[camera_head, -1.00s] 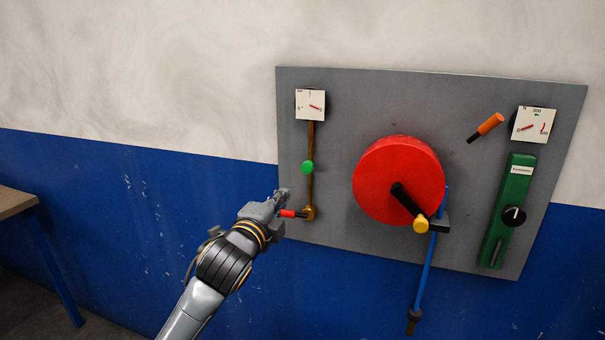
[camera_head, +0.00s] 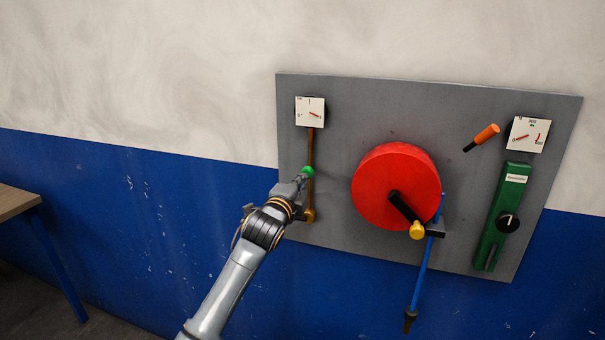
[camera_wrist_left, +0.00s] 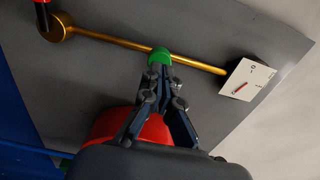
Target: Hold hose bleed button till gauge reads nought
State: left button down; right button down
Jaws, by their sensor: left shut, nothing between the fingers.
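The green bleed button (camera_head: 308,171) sits on the brass pipe (camera_head: 310,192) at the left of the grey panel. A square white gauge (camera_head: 310,111) with a red needle tops that pipe; its needle is off to one side, and its figures are too small to read. My left gripper (camera_head: 301,178) is shut and empty, its tips at the button. In the left wrist view the closed fingertips (camera_wrist_left: 159,68) overlap the lower edge of the green button (camera_wrist_left: 158,56); I cannot tell whether it is pressed in. The gauge (camera_wrist_left: 247,79) also shows there. My right gripper is not in view.
A red hose reel (camera_head: 385,185) with a black crank and yellow knob is right of the pipe. A blue hose (camera_head: 425,270) hangs below it. An orange handle (camera_head: 486,134), a second gauge (camera_head: 528,134) and a green unit (camera_head: 500,220) are farther right. A table (camera_head: 16,204) stands at left.

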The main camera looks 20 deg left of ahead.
pick_arm(q)
jog(key=shift+w, duration=0.85)
